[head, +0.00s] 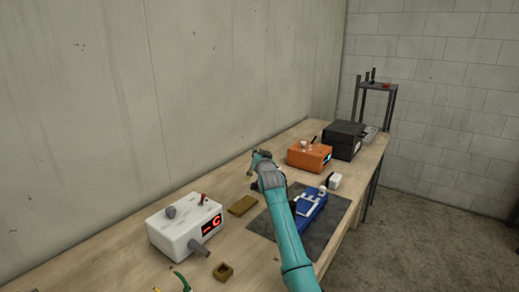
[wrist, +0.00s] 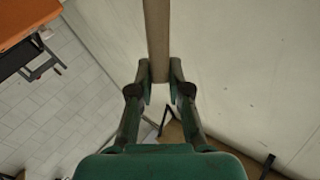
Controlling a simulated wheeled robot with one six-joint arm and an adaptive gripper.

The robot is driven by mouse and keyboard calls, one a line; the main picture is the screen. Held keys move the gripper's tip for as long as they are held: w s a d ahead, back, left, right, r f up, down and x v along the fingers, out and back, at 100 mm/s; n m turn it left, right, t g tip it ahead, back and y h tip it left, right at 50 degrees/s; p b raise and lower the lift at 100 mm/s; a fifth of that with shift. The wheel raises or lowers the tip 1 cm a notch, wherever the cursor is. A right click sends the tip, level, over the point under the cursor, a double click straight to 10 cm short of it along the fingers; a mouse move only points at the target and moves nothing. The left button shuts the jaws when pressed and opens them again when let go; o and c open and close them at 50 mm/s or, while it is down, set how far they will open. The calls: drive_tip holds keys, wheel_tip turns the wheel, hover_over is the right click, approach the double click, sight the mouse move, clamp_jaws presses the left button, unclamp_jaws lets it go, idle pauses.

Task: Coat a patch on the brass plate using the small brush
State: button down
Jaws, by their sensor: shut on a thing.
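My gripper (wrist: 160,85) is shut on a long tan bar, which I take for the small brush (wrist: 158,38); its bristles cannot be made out. In the head view my gripper (head: 262,157) is above the far side of the bench, and the brush cannot be made out there. A flat brass-coloured piece, likely the brass plate (head: 242,205), lies on the bench left of my arm, apart from my gripper. No coated patch can be made out on it.
The wooden bench (head: 125,262) runs along the wall. A white box with a red display (head: 185,226), a small brown open container (head: 223,271), a blue device (head: 309,211) on a dark mat (head: 333,227), an orange box (head: 309,156) and a black box (head: 344,140) stand on it.

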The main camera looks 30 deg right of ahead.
drive_tip(key=shift+r, duration=1.15)
